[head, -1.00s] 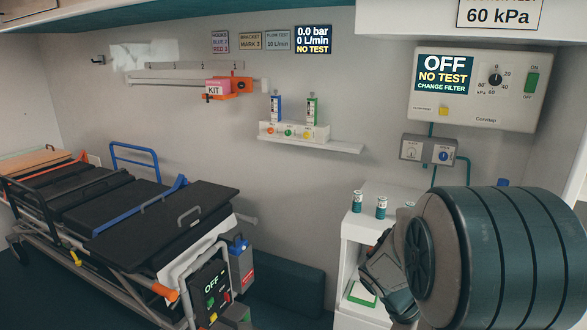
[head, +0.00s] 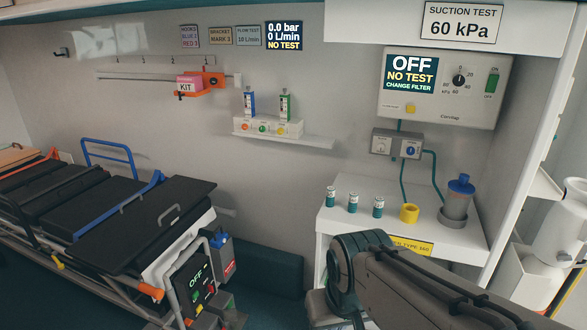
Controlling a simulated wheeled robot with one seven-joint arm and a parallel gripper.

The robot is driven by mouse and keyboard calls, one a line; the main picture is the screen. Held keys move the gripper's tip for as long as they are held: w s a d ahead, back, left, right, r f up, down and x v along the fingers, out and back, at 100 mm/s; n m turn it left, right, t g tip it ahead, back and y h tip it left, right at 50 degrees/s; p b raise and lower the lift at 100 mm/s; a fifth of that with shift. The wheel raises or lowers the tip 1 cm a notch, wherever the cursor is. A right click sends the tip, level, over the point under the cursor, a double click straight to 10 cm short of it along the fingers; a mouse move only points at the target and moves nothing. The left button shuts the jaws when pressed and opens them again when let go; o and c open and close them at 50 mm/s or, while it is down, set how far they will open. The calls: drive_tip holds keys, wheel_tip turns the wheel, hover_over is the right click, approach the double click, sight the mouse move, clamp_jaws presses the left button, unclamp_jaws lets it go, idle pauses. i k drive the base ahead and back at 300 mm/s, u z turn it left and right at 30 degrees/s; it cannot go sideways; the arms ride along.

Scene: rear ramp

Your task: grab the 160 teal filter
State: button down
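Three small teal-and-white cylinders stand upright in a row on the white counter at right: a left one (head: 331,196), a middle one (head: 353,202) and a right one (head: 378,207). Their labels are too small to read, so I cannot tell which is the 160. A yellow sign (head: 412,247) on the counter's front edge seems to read "TYPE 160", partly hidden by my arm. My arm crosses the lower right of the picture, in front of the counter. My gripper cannot be made out.
A yellow cup (head: 409,213) and a blue-lidded canister (head: 457,200) stand right of the cylinders. Above, the suction panel (head: 443,90) reads OFF, NO TEST, CHANGE FILTER. A stretcher (head: 140,220) fills the left. Dark floor shows between stretcher and counter.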

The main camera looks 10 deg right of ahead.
sight(353, 200)
drive_tip(key=u, duration=0.4)
drive_tip(key=k, duration=0.5)
drive_tip(key=u, duration=0.75)
drive_tip(key=i, duration=0.5)
drive_tip(key=z, duration=0.5)
drive_tip(key=i, duration=1.3)
drive_tip(key=z, duration=1.55)
drive_tip(key=i, duration=0.7)
drive_tip(key=z, duration=0.75)
